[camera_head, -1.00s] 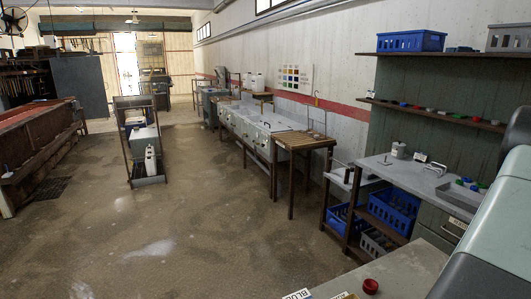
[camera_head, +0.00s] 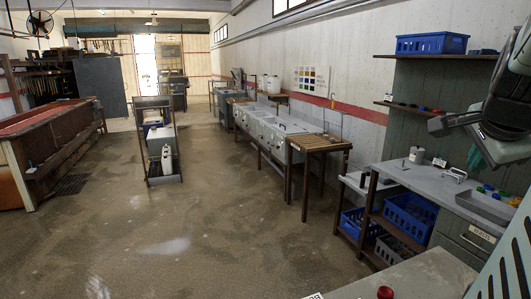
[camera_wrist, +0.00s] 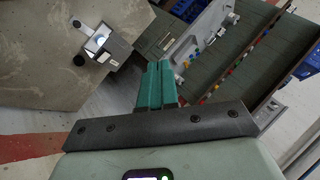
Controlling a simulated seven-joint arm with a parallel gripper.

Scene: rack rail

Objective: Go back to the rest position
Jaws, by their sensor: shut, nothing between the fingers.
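My gripper (camera_head: 477,158) is at the right edge of the head view, raised in front of the green back panel and above the grey workbench (camera_head: 420,180). Part of it is cut off or hidden by my own arm. In the wrist view its two teal fingers (camera_wrist: 157,84) lie together, with nothing between them. They point over a gap between a beige tabletop (camera_wrist: 45,65) and the workbench.
Shelves with a blue crate (camera_head: 432,43) hang behind my arm. Small coloured parts, a white bottle (camera_head: 416,155) and a tray (camera_head: 485,208) are on the workbench. Blue bins (camera_head: 410,215) stand below. A near table (camera_head: 425,275) carries a red knob (camera_head: 385,292). Open floor lies left.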

